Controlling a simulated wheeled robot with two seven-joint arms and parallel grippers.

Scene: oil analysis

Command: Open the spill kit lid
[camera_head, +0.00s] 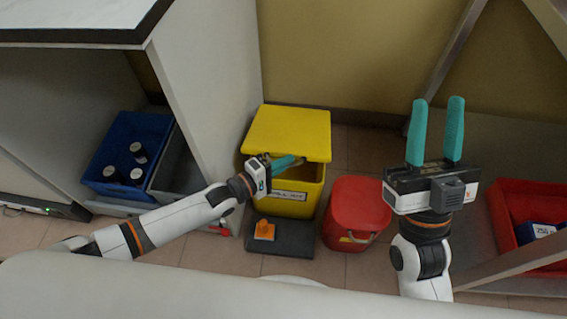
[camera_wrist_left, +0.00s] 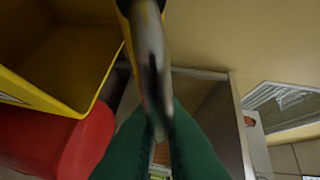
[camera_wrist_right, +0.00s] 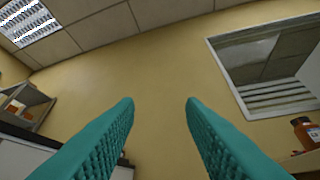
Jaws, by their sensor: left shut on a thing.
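The yellow spill kit (camera_head: 290,197) stands on the floor, with a label on its front. Its yellow lid (camera_head: 287,132) is partly raised, with a gap between the lid's front edge and the box. My left gripper (camera_head: 300,161) is at the lid's front edge. In the left wrist view its green fingers (camera_wrist_left: 160,118) are shut on the lid's metal handle (camera_wrist_left: 151,60), and the box's open yellow rim (camera_wrist_left: 90,98) shows at left. The lid itself is mostly out of that view. My right gripper (camera_head: 435,130) is open and empty, fingers pointing up, well right of the kit.
A red bin (camera_head: 358,207) stands close to the right of the kit. A dark scale-like platform (camera_head: 280,238) with an orange object (camera_head: 264,230) lies in front. A cabinet panel (camera_head: 205,90) is close at left. A blue crate (camera_head: 112,150) holds dark bottles; a red crate (camera_head: 510,215) is at far right.

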